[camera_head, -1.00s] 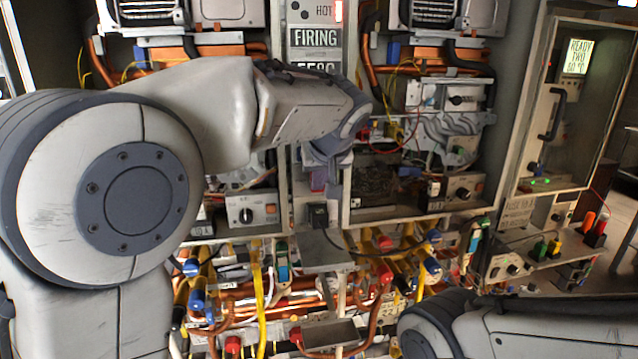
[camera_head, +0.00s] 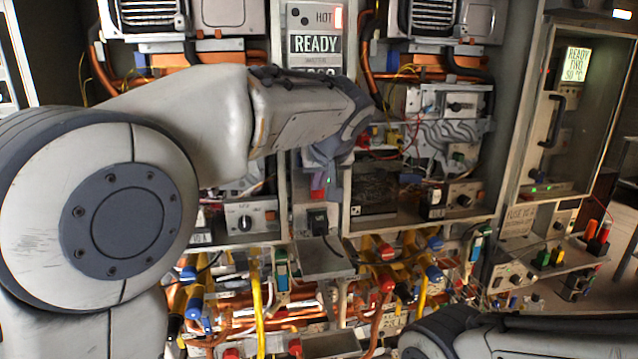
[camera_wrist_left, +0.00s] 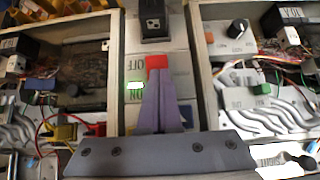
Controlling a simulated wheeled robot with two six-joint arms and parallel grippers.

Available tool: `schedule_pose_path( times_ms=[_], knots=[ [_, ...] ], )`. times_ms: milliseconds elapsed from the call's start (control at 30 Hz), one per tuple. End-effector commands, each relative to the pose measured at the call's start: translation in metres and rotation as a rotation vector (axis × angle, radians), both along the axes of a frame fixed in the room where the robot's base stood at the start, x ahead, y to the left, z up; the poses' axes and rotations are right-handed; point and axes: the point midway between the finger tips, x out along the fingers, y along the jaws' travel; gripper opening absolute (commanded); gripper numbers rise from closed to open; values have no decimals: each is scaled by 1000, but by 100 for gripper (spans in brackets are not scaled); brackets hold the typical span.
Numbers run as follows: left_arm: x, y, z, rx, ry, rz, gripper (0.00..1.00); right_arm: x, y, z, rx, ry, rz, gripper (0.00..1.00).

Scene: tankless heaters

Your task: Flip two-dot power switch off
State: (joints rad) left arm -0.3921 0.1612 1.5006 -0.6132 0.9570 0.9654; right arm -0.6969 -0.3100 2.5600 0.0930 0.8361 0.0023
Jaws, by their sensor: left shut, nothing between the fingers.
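A red switch part (camera_wrist_left: 157,62) sits on a pale panel in the left wrist view, beside upside-down lettering that reads OFF. Upside-down ON lettering lies below it, next to a lit green lamp (camera_wrist_left: 135,85). My left gripper (camera_wrist_left: 160,76) is shut and empty, its purple-grey fingertips at the red part and hiding some of it; contact cannot be told. In the head view, the left gripper (camera_head: 330,178) is at the narrow centre panel, mostly behind my wrist. My right gripper is out of view.
A black socket-like block (camera_wrist_left: 154,22) is beside the switch panel. Open bays with wires flank it, including a box with a black knob (camera_head: 245,222). Copper pipes and coloured valves (camera_head: 388,252) crowd below. A glazed cabinet (camera_head: 575,130) stands at right.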

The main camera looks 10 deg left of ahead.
Motion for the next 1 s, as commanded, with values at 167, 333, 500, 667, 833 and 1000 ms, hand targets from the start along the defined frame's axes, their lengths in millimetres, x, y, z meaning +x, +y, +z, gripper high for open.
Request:
schedule_pose_path(
  times_ms=[167, 333, 500, 667, 833, 1000],
  knots=[
    [2, 1, 4, 1, -11, -1, 0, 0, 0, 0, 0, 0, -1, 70],
    [-4, 0, 9, -1, -13, 1, 0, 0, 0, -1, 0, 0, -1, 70],
    [-24, -1, 23, -1, -9, 11, 0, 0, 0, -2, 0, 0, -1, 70],
    [-47, -12, 50, -3, -10, 11, 0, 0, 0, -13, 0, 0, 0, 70],
    [-67, -25, 77, -3, -6, 4, 0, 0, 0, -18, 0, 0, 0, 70],
    [-80, -29, 93, -1, -5, 4, 0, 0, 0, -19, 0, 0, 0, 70]
  ],
)
